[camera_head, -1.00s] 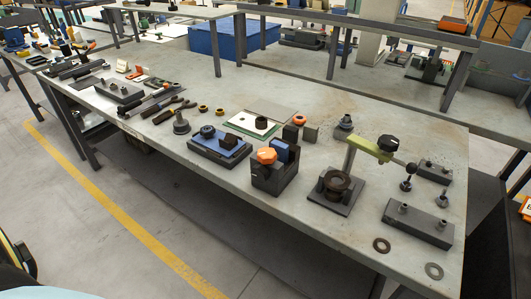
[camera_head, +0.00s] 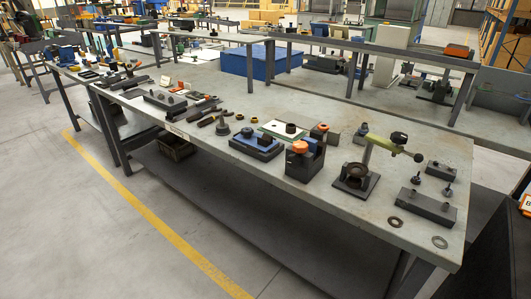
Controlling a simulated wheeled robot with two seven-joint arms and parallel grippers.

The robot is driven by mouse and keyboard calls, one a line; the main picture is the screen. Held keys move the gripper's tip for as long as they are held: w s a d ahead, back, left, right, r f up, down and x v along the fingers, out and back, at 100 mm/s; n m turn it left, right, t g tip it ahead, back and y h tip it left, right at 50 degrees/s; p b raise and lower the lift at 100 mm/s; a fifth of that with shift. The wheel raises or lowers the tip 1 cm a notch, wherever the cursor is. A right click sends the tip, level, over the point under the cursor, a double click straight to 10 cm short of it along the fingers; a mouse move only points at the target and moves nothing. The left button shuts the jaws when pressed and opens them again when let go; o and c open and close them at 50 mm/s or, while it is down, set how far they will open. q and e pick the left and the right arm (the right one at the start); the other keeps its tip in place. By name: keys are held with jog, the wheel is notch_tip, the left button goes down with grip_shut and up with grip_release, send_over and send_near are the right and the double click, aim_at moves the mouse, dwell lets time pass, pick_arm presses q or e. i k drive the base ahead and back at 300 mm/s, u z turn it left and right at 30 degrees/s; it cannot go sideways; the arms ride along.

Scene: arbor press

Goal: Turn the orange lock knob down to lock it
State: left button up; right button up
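The orange lock knob (camera_head: 299,147) sits on top of a dark block fixture (camera_head: 300,167) near the front edge of the workbench. A blue part shows on the fixture just behind the knob. To its right stands the arbor press (camera_head: 370,160), with a green arm, a dark knob on top and a dark base plate with a round ring. The knob's exact turn position is too small to tell. Neither of my grippers is in view.
Left of the fixture is a blue block on a dark plate (camera_head: 256,146). Right of the press are a dark block with pins (camera_head: 428,206) and two flat washers (camera_head: 395,222). A raised shelf (camera_head: 375,49) runs along the back. The floor in front is clear.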

aim_at(299, 147)
jog(key=u, duration=0.5)
jog(key=i, duration=0.55)
jog(key=u, duration=0.3)
